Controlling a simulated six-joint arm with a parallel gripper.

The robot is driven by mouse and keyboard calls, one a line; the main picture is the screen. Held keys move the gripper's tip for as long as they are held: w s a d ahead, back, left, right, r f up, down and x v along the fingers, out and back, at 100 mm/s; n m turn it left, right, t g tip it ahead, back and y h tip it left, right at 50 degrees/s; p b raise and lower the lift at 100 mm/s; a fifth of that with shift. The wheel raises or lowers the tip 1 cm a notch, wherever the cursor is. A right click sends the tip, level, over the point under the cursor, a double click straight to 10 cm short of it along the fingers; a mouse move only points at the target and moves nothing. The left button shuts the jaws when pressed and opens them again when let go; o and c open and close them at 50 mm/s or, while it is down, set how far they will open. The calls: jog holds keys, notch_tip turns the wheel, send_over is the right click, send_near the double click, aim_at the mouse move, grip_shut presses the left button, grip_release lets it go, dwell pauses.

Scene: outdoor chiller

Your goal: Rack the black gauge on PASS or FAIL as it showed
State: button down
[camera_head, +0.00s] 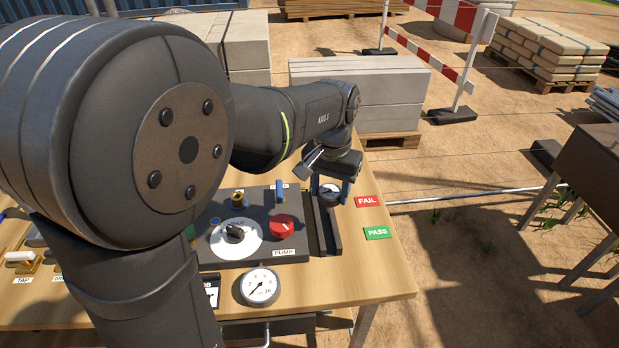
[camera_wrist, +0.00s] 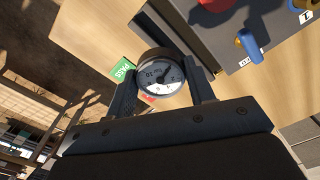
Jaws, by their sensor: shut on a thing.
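My gripper (camera_head: 329,186) is shut on the black gauge (camera_head: 330,196), above the right part of the bench. In the wrist view the gauge (camera_wrist: 161,72) sits between both fingers, with its black rim and white dial facing the camera. Its needle is dark, but the reading is too small to make out surely. The red FAIL label (camera_head: 367,201) and green PASS label (camera_head: 377,233) lie on the bench to the right of my gripper. PASS (camera_wrist: 123,72) also shows in the wrist view; FAIL (camera_wrist: 149,98) is mostly hidden behind the gauge.
A dark panel (camera_head: 262,258) carries a white dial plate (camera_head: 236,238), a red PUMP knob (camera_head: 283,227) and a blue-handled valve (camera_head: 279,190). A dark slotted rail (camera_head: 326,240) stands at its right. A silver-rimmed gauge (camera_head: 259,287) is in front. The bench's right front corner is clear.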

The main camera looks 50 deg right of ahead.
aim_at(329, 212)
jog(key=shift+s+f, duration=0.1)
dwell(0.3)
jog(key=shift+f, duration=2.4)
jog(key=shift+f, duration=0.35)
jog(key=shift+f, duration=1.15)
jog(key=shift+f, duration=0.25)
jog(key=shift+f, duration=0.75)
